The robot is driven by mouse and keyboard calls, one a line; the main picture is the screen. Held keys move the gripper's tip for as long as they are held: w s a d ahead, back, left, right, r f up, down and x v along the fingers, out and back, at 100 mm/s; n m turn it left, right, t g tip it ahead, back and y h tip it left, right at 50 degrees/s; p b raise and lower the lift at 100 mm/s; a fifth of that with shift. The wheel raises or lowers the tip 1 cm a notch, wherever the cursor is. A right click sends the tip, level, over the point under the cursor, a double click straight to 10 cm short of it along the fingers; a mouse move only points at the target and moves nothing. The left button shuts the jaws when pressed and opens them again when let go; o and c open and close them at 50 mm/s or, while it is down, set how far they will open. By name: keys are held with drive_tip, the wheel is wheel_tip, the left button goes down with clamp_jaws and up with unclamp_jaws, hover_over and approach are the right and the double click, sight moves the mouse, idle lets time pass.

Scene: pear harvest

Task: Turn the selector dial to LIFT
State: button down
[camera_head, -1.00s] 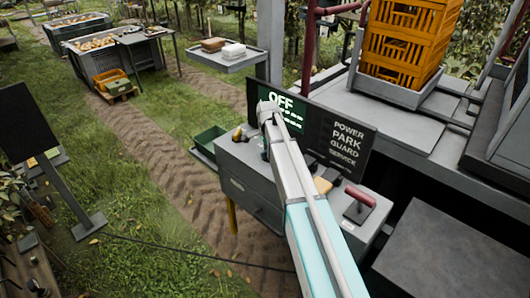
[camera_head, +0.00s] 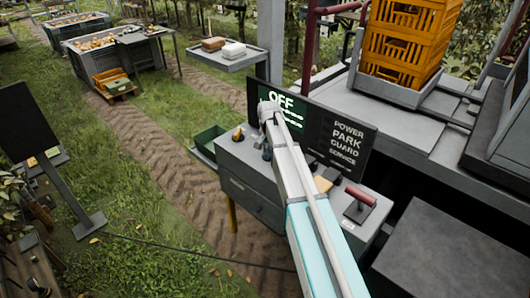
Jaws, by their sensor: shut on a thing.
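The grey control console (camera_head: 250,187) stands in the middle of the view. Its green display (camera_head: 284,106) reads OFF, with smaller lines partly covered by my wrist. My arm reaches in from the bottom right, and my gripper (camera_head: 266,152) points down at the console top, mostly hidden behind my own wrist. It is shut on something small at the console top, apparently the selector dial. The dial's face, pointer and any LIFT mark are hidden.
A dark board (camera_head: 342,143) lists POWER, PARK, GUARD, SERVICE. Orange crates (camera_head: 408,40) stand behind.

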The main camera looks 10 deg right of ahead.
drive_tip(key=n, duration=0.4)
drive_tip(key=shift+w+d+n, duration=0.15)
drive_tip(key=shift+d+n, duration=0.1)
drive_tip(key=shift+n, duration=1.65)
drive_tip(key=c, duration=0.5)
unclamp_jaws()
